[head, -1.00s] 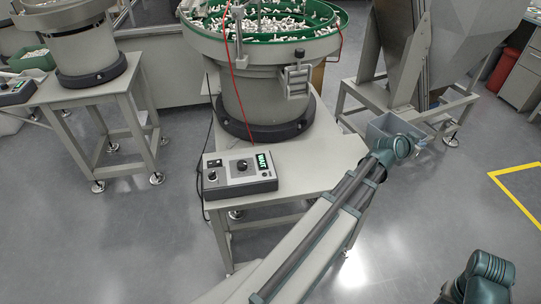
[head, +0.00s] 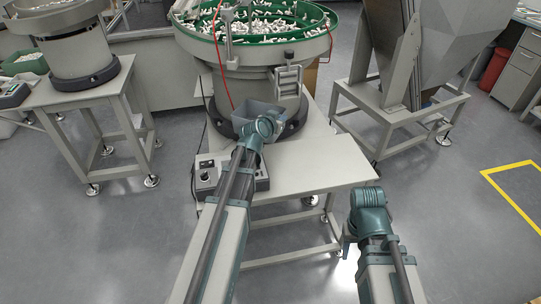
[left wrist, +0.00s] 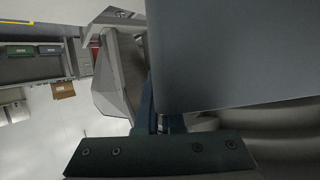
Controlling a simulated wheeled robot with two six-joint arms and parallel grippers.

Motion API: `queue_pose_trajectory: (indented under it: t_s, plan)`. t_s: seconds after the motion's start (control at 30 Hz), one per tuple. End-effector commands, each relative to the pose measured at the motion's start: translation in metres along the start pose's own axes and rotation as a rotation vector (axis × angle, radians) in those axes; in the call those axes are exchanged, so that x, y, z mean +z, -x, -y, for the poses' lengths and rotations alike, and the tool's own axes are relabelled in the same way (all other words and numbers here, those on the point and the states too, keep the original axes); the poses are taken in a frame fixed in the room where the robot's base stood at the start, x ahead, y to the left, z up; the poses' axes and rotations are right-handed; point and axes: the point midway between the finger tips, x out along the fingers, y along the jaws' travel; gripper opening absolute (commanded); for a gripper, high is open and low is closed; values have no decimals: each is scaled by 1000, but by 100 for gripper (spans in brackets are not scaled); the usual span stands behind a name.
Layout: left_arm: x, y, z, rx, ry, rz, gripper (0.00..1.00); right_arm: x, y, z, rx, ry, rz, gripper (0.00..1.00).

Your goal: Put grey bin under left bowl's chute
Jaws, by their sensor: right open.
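The grey bin (head: 259,108) is at the tip of my left arm, in front of the middle bowl feeder's round base. My left gripper (head: 277,123) is shut on the bin; my forearm hides its lower part, so I cannot tell whether it touches the table. In the left wrist view the bin's grey wall (left wrist: 235,50) fills the upper right. The middle bowl (head: 262,42) holds white parts, and its chute (head: 288,82) hangs at the front, just right of and above the bin. My right gripper (head: 348,243) is open and empty, right of the table's front edge.
The control box (head: 206,176) sits on the table (head: 320,160), partly behind my left arm. The table's right half is clear. Another bowl feeder (head: 70,50) stands at the left, and a grey hopper (head: 440,50) at the right. A red cable hangs beside the middle bowl.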

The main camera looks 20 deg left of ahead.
Motion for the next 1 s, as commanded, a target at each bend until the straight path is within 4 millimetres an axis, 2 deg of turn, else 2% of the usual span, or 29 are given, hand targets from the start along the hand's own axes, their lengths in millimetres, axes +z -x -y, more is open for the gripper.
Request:
queue_pose_trajectory:
  t_s: [0.17,0.4,0.53,0.67,0.83,1.0]
  plan:
    - [-3,-2,-23,25,-12,-2,0,0,1,0,0,0,0,50]
    - [-9,-6,-80,85,-40,-5,0,0,2,0,0,0,0,50]
    - [-11,-6,-106,112,-53,-7,0,0,3,0,0,0,0,50]
    - [-12,-6,-116,123,-58,-7,0,0,3,0,0,0,0,50]
    - [-9,-8,-117,123,-58,-7,0,0,0,0,0,0,0,50]
    - [7,-14,-118,123,-58,-7,0,-1,-18,2,0,0,0,50]
